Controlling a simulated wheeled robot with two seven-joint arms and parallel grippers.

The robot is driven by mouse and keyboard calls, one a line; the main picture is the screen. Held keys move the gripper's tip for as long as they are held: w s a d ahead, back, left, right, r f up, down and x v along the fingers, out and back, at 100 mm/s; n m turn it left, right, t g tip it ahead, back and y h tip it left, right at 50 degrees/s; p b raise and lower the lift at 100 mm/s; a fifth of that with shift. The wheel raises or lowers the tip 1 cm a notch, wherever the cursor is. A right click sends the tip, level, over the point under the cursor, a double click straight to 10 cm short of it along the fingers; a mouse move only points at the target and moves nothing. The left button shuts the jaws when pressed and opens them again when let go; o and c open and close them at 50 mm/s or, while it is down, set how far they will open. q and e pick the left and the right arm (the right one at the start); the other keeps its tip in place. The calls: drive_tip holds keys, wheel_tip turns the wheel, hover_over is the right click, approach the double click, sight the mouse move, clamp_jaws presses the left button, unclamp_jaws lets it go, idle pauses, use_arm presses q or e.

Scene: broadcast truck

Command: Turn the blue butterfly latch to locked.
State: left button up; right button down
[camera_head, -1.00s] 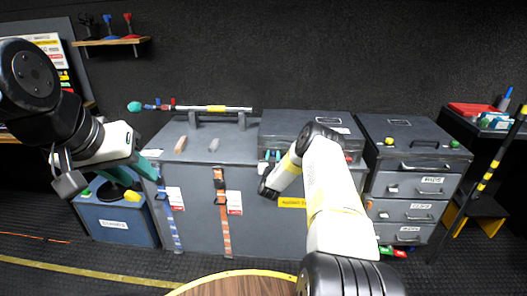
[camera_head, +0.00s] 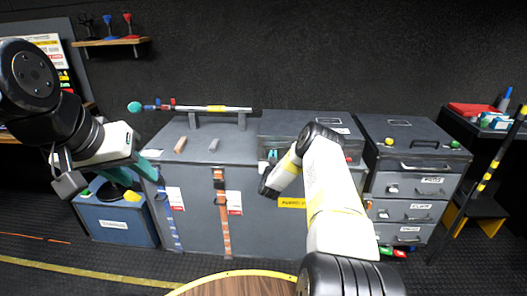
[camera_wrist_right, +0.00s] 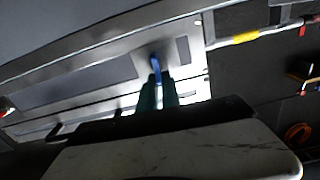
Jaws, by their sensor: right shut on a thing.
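The blue butterfly latch (camera_wrist_right: 155,64) shows in the right wrist view as a small blue tab on a pale metal plate. My right gripper (camera_wrist_right: 158,78) has its teal fingers shut on the latch. In the head view my right arm reaches to the front of the dark case on top of the grey chest, and I cannot make out the latch there. Whether the latch is turned is too small to tell. My left gripper (camera_head: 149,163) is at the left, in front of the grey chest, with its teal fingers apart and nothing seen between them.
The grey chest (camera_head: 195,205) carries orange and blue straps and a bar on stands (camera_head: 215,108). A drawer cabinet (camera_head: 405,188) stands at its right, and a blue bin (camera_head: 115,225) at its left. A round wooden top (camera_head: 235,287) is near me at the bottom.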

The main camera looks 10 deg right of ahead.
drive_tip(key=shift+s+d+f+m, duration=0.15)
drive_tip(key=shift+f+m, duration=0.25)
drive_tip(key=shift+m, duration=2.45)
drive_tip(key=shift+s+d+f+m, duration=0.1)
drive_tip(key=shift+d+f+m, duration=0.3)
drive_tip(key=shift+m, duration=2.5)
drive_tip(key=shift+s+d+f+m, duration=0.1)
drive_tip(key=shift+f+m, duration=0.35)
drive_tip(key=shift+m, duration=2.4)
drive_tip(key=shift+a, duration=0.1)
drive_tip(key=c, duration=1.6)
unclamp_jaws()
drive_tip(key=shift+o, duration=0.2)
drive_tip(key=shift+w+r, duration=0.1)
drive_tip(key=shift+r, duration=0.05)
